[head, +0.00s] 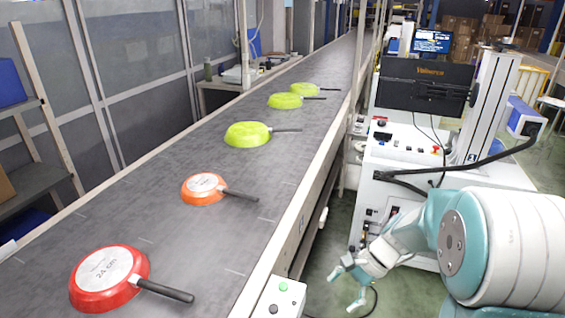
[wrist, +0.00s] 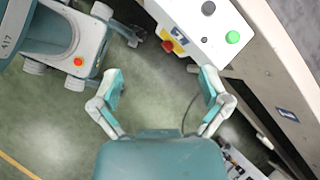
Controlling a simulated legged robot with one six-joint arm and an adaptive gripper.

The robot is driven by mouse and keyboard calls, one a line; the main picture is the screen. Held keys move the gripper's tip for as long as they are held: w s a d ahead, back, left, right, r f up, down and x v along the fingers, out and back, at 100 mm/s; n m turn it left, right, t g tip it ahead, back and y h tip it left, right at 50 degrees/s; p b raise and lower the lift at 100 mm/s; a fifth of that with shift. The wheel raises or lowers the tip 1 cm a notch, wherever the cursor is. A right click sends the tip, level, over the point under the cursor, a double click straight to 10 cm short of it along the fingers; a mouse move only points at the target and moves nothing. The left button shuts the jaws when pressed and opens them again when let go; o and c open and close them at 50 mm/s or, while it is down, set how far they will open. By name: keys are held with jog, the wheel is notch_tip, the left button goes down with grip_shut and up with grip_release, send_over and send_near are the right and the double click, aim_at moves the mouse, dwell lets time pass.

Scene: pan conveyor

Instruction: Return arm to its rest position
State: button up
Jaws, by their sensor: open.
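My gripper (head: 352,285) hangs low over the floor to the right of the conveyor in the head view, its fingers pointing down. In the wrist view my gripper (wrist: 160,85) is open, with its two fingers wide apart and only green floor between them. My arm reaches in from the right side of the head view. It holds no pan and is well away from the pans on the belt.
The conveyor (head: 150,212) carries a red pan (head: 108,275), an orange pan (head: 203,189) and several green pans (head: 247,134). A button box (head: 283,298) is on its near side. A white machine cabinet (head: 400,160) stands behind my arm.

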jog(key=s+d+r+n+t+h, duration=0.2)
jog(key=s+r+n+t+h, duration=0.5)
jog(key=s+r+n, duration=0.5)
jog(key=s+r, duration=0.4)
jog(key=shift+t, duration=0.4)
